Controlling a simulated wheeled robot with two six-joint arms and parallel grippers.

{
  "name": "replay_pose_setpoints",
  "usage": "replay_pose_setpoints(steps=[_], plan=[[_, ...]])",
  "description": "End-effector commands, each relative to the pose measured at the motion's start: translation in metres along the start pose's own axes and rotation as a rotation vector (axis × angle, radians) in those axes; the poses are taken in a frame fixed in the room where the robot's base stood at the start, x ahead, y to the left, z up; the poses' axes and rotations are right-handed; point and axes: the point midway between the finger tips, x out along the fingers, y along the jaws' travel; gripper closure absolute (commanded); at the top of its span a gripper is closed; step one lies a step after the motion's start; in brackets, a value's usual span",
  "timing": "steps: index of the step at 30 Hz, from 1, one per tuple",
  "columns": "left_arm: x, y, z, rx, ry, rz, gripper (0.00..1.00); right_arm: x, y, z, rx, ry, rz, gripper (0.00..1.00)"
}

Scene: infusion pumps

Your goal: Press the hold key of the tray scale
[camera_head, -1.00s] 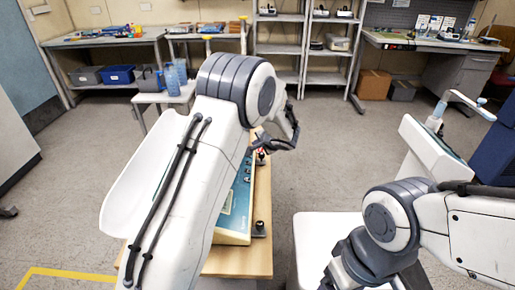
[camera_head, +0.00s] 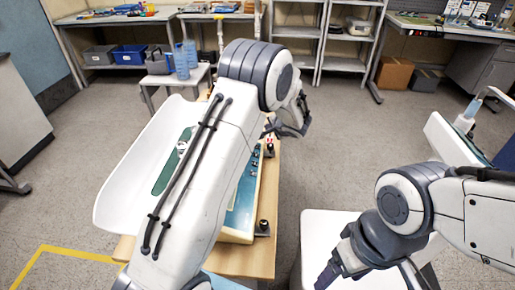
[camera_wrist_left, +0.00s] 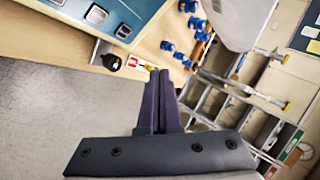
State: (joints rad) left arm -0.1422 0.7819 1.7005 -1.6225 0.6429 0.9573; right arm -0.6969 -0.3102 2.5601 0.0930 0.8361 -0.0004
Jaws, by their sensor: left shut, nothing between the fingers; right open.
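The tray scale stands on a wooden table, with a white pan (camera_head: 125,195) at the left and a teal panel (camera_head: 243,208) at the right. My left arm crosses over it and hides much of the panel. My left gripper (camera_head: 303,130) is beyond the panel's right side, over the table's far right edge. In the left wrist view its fingers (camera_wrist_left: 160,75) are shut with nothing between them. Part of the teal panel with square keys (camera_wrist_left: 97,15) shows at upper left there, apart from the fingers. I cannot tell which key is hold. My right gripper (camera_head: 328,277) is open, low at the right.
A black knob (camera_head: 263,227) stands near the table's right edge. A white surface (camera_head: 325,228) lies to the right, below my right arm. A small stand with blue bottles (camera_head: 182,62) is behind the scale. Shelves and benches line the back; the floor between is clear.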

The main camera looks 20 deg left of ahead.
Motion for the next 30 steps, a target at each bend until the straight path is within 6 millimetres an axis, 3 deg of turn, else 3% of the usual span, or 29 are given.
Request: replay_pose_setpoints(steps=[7, 12, 18, 30], plan=[[0.030, 0.022, 0.022, 0.001, -0.004, 0.001, 1.00, 0.018, 0.001, 0.001, 0.000, 0.000, 0.000, 0.24], [0.042, 0.030, 0.030, -0.002, -0.001, 0.000, 1.00, 0.043, 0.003, 0.002, 0.000, 0.000, 0.000, 0.24], [0.047, 0.033, 0.035, -0.001, -0.002, -0.001, 1.00, 0.053, 0.004, 0.003, 0.000, 0.000, 0.000, 0.24], [0.046, 0.032, 0.035, -0.001, -0.002, 0.000, 1.00, 0.054, 0.004, 0.003, 0.000, 0.000, 0.000, 0.24]])
